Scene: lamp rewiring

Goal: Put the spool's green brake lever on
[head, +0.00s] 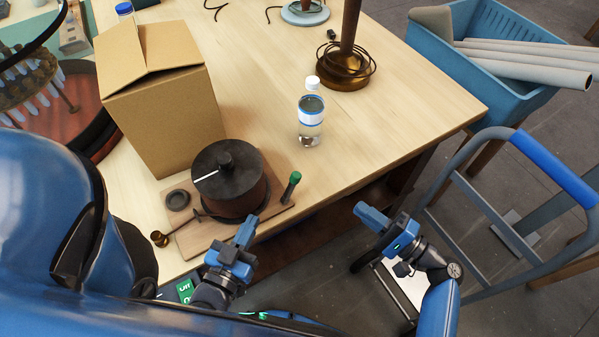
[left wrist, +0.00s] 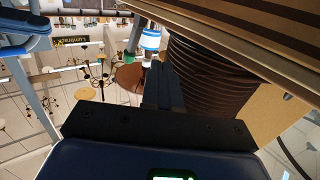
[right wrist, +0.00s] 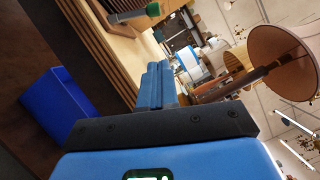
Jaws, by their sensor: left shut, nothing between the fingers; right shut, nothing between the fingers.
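The spool (head: 232,192) is a dark reddish-brown drum with a black top disc, standing on a wooden base board (head: 195,236) near the table's front edge. The green-tipped brake lever (head: 291,186) stands at the board's right end, leaning slightly right; its green end also shows in the right wrist view (right wrist: 152,9). My left gripper (head: 247,230) is shut and empty, just in front of the spool, whose ribbed side fills the right of the left wrist view (left wrist: 212,82). My right gripper (head: 372,214) is shut and empty, off the table edge, right of the lever and apart from it.
A cardboard box (head: 165,115) stands behind the spool. A water bottle (head: 311,115) stands behind and right of the lever. A small dark cup (head: 178,199) and a brass crank knob (head: 160,239) are left of the spool. A metal cart frame (head: 480,210) stands at right.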

